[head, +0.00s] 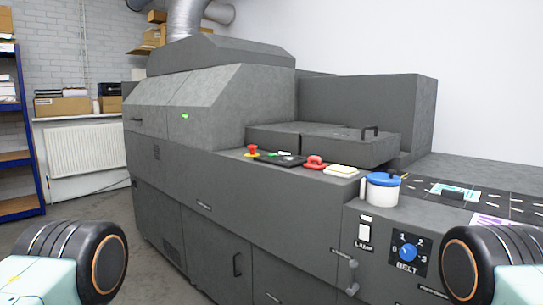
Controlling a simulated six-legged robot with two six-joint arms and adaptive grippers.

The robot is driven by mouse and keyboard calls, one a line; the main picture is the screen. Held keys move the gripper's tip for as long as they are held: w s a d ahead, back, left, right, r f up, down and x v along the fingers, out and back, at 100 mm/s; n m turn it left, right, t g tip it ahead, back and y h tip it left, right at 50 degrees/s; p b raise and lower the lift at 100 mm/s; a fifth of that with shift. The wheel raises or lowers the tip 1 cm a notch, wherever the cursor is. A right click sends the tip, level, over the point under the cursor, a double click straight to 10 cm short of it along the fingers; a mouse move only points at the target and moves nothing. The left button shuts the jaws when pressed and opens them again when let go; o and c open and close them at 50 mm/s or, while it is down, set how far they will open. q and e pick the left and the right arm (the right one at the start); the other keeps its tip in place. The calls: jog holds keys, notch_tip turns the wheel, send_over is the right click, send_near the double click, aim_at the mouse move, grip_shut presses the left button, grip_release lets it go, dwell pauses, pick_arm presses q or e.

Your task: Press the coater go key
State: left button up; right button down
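The coater (215,115) is a large grey machine that fills the middle of the head view. On its front ledge lies a small dark control panel (290,161) with a small green key (272,155) on it. A red mushroom button on a yellow base (252,151) stands just left of the panel. The lettering on the panel is too small to read, so I cannot tell for sure which key is go. Neither gripper is in view.
On the ledge right of the panel are a red handled object (314,162), a pale pad (341,171) and a white pot with blue lid (382,190). A blue belt dial (408,252) and lamp switch (365,232) are on the front. Floor shows at left, beside blue shelving (30,140).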

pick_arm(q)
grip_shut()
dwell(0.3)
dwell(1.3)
